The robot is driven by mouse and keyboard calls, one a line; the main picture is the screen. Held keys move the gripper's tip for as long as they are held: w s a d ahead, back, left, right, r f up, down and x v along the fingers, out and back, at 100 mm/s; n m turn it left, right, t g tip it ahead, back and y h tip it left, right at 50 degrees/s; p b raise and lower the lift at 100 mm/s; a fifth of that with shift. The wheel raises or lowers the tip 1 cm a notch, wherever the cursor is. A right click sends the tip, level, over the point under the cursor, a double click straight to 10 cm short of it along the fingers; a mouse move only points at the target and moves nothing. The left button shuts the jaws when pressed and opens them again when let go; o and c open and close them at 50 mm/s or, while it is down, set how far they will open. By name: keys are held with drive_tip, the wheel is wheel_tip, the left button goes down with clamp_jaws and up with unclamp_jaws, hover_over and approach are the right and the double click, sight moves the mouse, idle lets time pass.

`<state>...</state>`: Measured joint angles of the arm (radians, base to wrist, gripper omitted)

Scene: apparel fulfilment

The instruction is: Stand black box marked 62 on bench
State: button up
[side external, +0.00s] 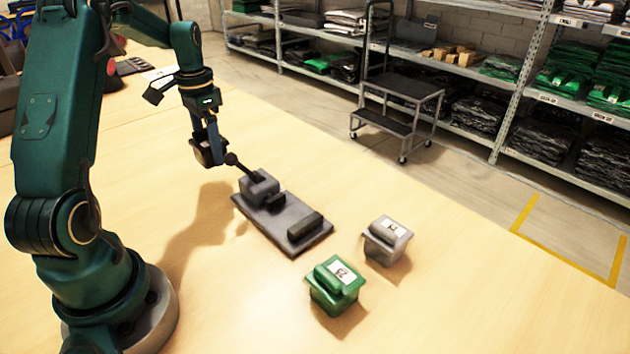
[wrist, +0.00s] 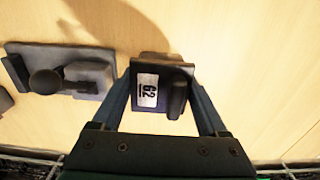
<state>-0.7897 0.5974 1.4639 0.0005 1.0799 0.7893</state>
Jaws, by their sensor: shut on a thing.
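The black box marked 62 (wrist: 153,90) is between the two fingers of my gripper (wrist: 165,100) in the wrist view. Its white label faces the camera, beside a dark raised grip. In the side view, my gripper (side external: 208,140) is shut on the black box (side external: 207,153), left of the grey fixture. The box looks held above the wooden bench (side external: 480,290), though the exact gap is hard to tell. The box's underside is hidden.
A grey fixture plate (side external: 312,240) with a block and ball-ended lever lies close by; it also shows in the wrist view (wrist: 60,70). A green box (side external: 335,285) and a grey box (side external: 387,240) stand right of it. The bench's front right is clear.

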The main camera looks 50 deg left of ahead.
sight(217, 182)
drive_tip(key=shift+f, duration=2.75)
drive_tip(key=shift+f, duration=0.15)
drive_tip(key=o, duration=1.2)
drive_tip(key=shift+o, duration=0.2)
wheel_tip(217, 182, up, 12)
drive_tip(key=shift+r, duration=0.1)
drive_tip(key=d+r+t, duration=0.1)
drive_tip(key=d+r, duration=0.3)
drive_tip(key=d, duration=0.4)
drive_tip(key=s+d+t, duration=0.2)
drive_tip(key=s+d, duration=0.3)
drive_tip(key=d, duration=0.3)
drive_tip(key=s+d+f+t, duration=0.1)
drive_tip(key=s+d+t, duration=0.1)
drive_tip(key=s+d, duration=0.3)
drive_tip(key=d, duration=0.3)
drive_tip(key=shift+d+t, duration=0.3)
